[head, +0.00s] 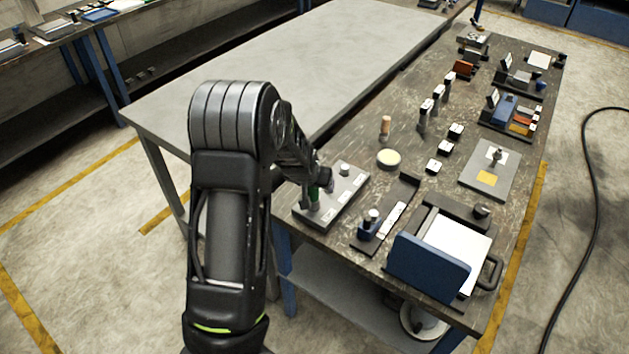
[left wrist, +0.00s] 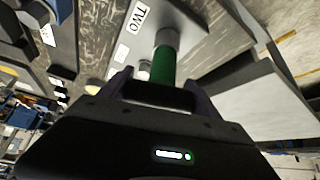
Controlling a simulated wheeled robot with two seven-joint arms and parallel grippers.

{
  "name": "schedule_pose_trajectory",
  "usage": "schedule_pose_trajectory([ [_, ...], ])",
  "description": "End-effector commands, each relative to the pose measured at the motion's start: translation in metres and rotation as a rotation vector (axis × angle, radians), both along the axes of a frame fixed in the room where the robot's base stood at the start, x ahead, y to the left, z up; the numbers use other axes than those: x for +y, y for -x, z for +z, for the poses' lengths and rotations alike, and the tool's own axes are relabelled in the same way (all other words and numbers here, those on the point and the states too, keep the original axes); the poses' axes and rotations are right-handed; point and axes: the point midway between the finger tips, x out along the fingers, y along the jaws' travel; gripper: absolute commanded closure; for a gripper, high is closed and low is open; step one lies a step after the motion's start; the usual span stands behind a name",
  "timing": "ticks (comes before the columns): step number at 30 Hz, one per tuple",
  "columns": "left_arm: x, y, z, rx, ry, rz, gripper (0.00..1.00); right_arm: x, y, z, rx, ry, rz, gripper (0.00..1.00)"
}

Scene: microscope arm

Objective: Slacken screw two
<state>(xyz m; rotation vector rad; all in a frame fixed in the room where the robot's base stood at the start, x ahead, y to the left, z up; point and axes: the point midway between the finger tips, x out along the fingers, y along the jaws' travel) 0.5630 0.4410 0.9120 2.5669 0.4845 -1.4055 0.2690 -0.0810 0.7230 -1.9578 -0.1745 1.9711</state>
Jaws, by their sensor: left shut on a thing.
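A grey plate (head: 336,204) with several white labels lies at the near left corner of the dark workbench. My left gripper (head: 321,188) is over this plate. In the left wrist view, my left gripper (left wrist: 160,84) is shut on a green cylinder (left wrist: 163,66), which has a grey round part (left wrist: 167,38) at its far end. A label reading TWO (left wrist: 138,16) is beside it. The green cylinder (head: 314,194) is partly hidden by the gripper in the head view. I cannot tell whether it is a screw or a tool. My right gripper is not in view.
A grey knob (head: 344,169) stands on the plate's far part. A blue panel (head: 428,267), a small blue fixture (head: 371,224) and a round pale disc (head: 388,158) are nearby on the workbench. A bare grey table (head: 290,70) adjoins at the left.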

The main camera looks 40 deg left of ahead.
Motion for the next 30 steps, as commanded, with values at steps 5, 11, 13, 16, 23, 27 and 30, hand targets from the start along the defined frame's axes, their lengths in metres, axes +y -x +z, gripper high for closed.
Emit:
schedule_pose_trajectory([
  [5, -0.0003, -0.0003, 0.0003, -0.001, 0.0, -0.001, 0.97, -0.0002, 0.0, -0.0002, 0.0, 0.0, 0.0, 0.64],
  [11, -0.0016, -0.0004, -0.0003, 0.002, 0.001, 0.019, 0.97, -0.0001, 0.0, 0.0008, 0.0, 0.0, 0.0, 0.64],
  [13, -0.0023, -0.0003, -0.0005, 0.004, 0.001, 0.049, 0.97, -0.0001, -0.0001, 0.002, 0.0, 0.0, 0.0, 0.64],
  [16, -0.0017, -0.0007, 0.0018, 0.001, -0.005, 0.116, 0.97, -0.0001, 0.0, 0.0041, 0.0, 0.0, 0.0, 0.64],
  [23, 0.0015, 0.0019, -0.0017, 0.003, 0.004, 0.19, 0.97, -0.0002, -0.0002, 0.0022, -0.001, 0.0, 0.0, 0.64],
  [27, 0.0011, 0.002, -0.0031, 0.004, 0.004, 0.174, 0.97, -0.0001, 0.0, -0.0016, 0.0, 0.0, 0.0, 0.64],
  [30, 0.0011, 0.002, -0.0034, 0.004, 0.005, 0.161, 0.97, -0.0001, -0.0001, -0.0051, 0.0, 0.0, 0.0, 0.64],
])
